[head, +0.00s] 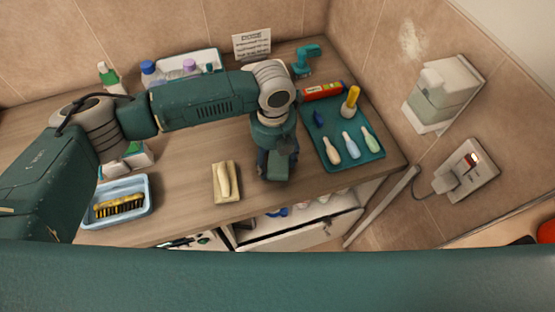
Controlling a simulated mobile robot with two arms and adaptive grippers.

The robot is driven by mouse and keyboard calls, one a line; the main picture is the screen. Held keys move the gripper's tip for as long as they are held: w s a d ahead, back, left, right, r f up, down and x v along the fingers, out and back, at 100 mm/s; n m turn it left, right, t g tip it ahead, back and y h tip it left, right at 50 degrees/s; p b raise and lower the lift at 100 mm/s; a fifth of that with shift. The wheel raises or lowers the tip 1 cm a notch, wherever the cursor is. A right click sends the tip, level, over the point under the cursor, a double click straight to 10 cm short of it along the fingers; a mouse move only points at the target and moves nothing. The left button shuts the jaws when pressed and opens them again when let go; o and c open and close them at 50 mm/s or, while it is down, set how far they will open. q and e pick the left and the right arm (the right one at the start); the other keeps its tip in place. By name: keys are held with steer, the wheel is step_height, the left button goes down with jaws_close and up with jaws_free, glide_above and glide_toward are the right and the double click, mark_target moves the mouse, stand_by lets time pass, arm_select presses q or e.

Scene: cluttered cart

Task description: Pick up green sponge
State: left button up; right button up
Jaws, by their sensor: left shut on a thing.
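My left gripper (278,160) reaches down over the middle of the cart top, just left of the teal tray. It is shut on the green sponge (280,168), a dark green block that shows between and below its fingers. The wrist hides part of the sponge. I cannot tell whether the sponge touches the top or hangs just above it. My right gripper is not in view.
A beige dish with a pale bar (226,182) lies left of the gripper. The teal tray (374,155) with several small bottles is at right. A blue tray with a yellow brush (119,205) is at left. A white bin with bottles (205,57) and a teal spray head (305,58) stand behind.

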mark_target(274, 158)
arm_select(q)
steer(key=shift+r, duration=0.5)
step_height(274, 158, up, 19)
steer(key=b, duration=0.4)
